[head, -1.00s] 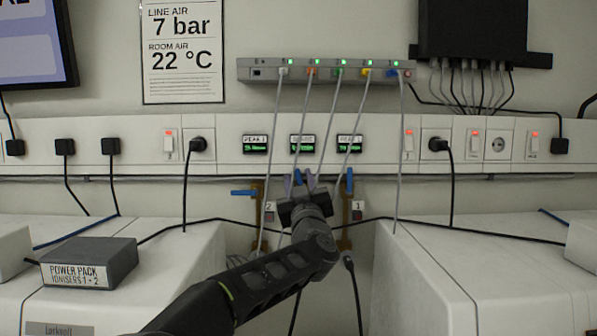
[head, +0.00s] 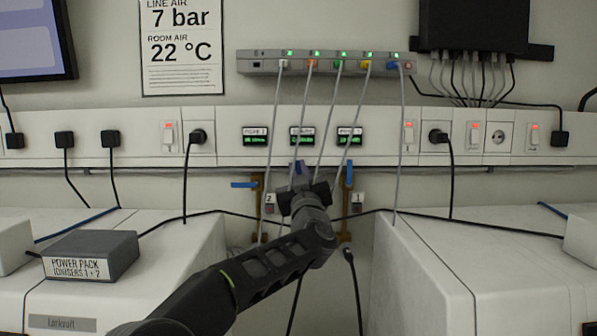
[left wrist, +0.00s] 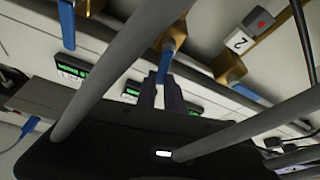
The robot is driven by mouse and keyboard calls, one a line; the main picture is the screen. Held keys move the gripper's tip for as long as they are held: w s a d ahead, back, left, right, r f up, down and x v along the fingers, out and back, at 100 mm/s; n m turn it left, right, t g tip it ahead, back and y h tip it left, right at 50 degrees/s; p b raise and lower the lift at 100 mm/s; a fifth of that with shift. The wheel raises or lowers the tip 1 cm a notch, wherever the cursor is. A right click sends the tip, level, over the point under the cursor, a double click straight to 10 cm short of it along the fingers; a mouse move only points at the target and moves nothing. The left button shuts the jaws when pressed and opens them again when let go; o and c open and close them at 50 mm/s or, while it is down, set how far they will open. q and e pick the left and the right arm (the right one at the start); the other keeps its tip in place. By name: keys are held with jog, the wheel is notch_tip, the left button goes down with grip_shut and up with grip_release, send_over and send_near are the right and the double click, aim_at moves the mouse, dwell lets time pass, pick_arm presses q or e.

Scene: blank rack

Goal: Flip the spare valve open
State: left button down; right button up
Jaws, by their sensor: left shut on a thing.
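Three brass valves with blue lever handles sit below the wall rail. The middle valve's blue handle (left wrist: 164,66) points roughly up, slightly tilted, and its brass body (left wrist: 174,32) shows in the left wrist view. My left gripper (head: 299,172) is shut on that handle, with its fingertips (left wrist: 160,92) on either side. In the head view my gripper hides most of this valve. The left valve's handle (head: 244,185) lies horizontal, beside tag 2. The right valve's handle (head: 349,174) stands upright, above tag 1. My right gripper is not in view.
Several grey cables (head: 332,120) hang from the strip (head: 325,66) in front of the valves and close around my gripper. White cabinets (head: 430,260) stand on both sides, with a grey power pack (head: 92,253) on the left one. A black cable runs behind my arm.

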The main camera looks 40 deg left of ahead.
pick_arm(q)
jog(key=m, duration=0.1)
jog(key=m+t+h, duration=0.1)
jog(key=m, duration=0.1)
jog(key=d+m, duration=0.1)
jog(key=shift+w+m+t+h, duration=0.3)
jog(key=shift+w+h, duration=0.1)
jog(key=c, duration=1.4)
grip_release()
jog(key=shift+c, duration=0.2)
